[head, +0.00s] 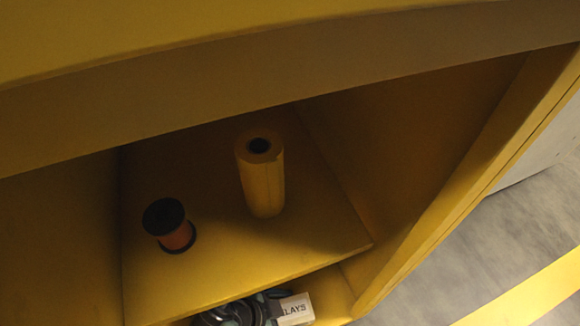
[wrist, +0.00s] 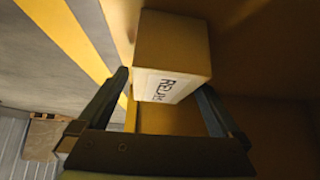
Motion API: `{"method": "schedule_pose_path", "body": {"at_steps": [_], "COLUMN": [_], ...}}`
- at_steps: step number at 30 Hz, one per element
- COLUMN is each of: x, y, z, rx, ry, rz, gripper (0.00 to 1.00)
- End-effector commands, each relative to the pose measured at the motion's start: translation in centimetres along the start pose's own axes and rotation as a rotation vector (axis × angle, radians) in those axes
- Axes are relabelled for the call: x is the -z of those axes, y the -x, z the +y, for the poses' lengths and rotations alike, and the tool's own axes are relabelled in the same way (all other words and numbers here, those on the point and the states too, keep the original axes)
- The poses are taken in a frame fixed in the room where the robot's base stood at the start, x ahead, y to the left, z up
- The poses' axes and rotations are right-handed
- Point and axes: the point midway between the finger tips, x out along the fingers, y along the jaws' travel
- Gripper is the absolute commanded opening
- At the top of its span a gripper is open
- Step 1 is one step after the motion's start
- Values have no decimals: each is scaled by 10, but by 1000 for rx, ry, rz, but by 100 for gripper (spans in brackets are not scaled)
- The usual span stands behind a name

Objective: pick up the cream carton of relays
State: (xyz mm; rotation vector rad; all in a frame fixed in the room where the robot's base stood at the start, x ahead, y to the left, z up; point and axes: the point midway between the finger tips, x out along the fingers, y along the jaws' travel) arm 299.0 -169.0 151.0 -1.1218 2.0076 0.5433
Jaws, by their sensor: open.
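The cream carton of relays (wrist: 174,48) shows in the wrist view with its label face toward my gripper. My gripper (wrist: 164,84) is open, with one fingertip near each side of the carton's near end. I cannot tell whether either finger touches it. In the head view the carton (head: 294,310) shows at the bottom edge, on the lower level of the yellow shelf unit, with part of its label readable. The rest of it is cut off or hidden.
A yellow roll (head: 262,180) and a dark-ended spool with orange winding (head: 170,226) stand on the upper shelf (head: 225,275). The unit's side panel (head: 450,190) rises on the right.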

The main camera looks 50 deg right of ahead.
Motion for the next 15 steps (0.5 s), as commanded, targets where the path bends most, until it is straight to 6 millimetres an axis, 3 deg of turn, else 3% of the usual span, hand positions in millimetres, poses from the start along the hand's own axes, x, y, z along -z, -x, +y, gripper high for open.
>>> {"method": "schedule_pose_path", "body": {"at_steps": [5,15], "x": [1,1], "y": [1,1], "z": [0,0], "rx": [1,1], "ry": [0,0], "rz": [0,0], "gripper": [98,37]}}
